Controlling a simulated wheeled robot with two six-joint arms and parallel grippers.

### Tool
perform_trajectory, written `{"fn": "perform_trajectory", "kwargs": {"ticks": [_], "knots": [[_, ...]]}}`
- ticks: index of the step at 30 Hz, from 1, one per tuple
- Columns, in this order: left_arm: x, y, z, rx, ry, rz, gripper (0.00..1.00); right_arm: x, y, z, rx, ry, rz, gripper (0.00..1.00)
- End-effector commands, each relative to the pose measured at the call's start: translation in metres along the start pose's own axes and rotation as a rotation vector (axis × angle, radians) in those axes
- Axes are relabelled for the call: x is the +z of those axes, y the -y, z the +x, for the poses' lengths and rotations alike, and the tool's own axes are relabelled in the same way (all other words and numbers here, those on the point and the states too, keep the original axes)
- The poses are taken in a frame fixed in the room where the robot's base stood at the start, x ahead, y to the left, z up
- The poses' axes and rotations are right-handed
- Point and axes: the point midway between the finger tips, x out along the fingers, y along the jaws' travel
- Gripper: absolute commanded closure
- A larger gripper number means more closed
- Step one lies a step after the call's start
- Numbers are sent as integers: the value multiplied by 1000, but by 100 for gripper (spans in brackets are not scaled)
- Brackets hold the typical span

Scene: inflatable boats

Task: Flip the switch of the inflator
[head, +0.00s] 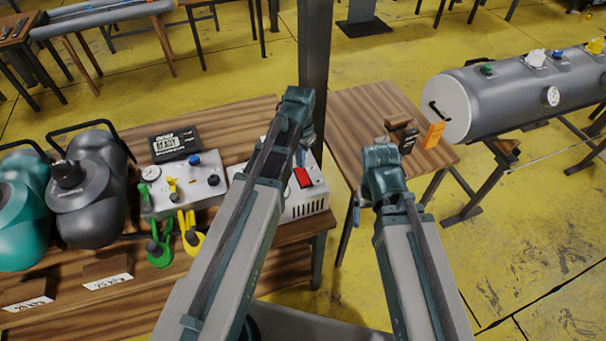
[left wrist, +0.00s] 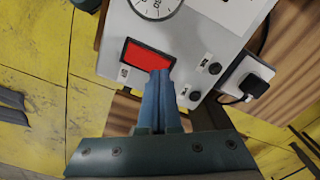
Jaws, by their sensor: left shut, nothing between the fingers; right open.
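The inflator (head: 308,207) is a white box at the right end of the wooden bench, partly hidden behind my left arm. Its red switch (head: 303,178) is on top; it also shows in the left wrist view (left wrist: 138,54), near a round dial. My left gripper (head: 300,155) is shut and empty. In the left wrist view its fingertips (left wrist: 160,74) overlap the lower right corner of the red switch; whether they touch it I cannot tell. My right gripper (head: 358,200) is open, well right of the inflator, its fingers mostly hidden by its wrist.
Left of the inflator stand a grey valve box (head: 190,188), a black digital display (head: 175,144) and dark and teal tanks. A small wooden table (head: 360,105) is at the right, near a large grey cylinder (head: 500,98). A dark post (head: 315,60) rises behind the inflator.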

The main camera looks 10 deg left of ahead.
Motion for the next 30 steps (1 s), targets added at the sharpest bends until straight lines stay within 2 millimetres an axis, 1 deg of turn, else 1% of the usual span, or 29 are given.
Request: {"fn": "perform_trajectory", "kwargs": {"ticks": [11, 30], "knots": [[0, 0, 1, 0, 0, 0, 100, 0, 0, 1, 0, 0, 0, 19], [0, 0, 11, 0, 0, 0, 100, -1, 1, 10, 0, 0, 0, 19]]}}
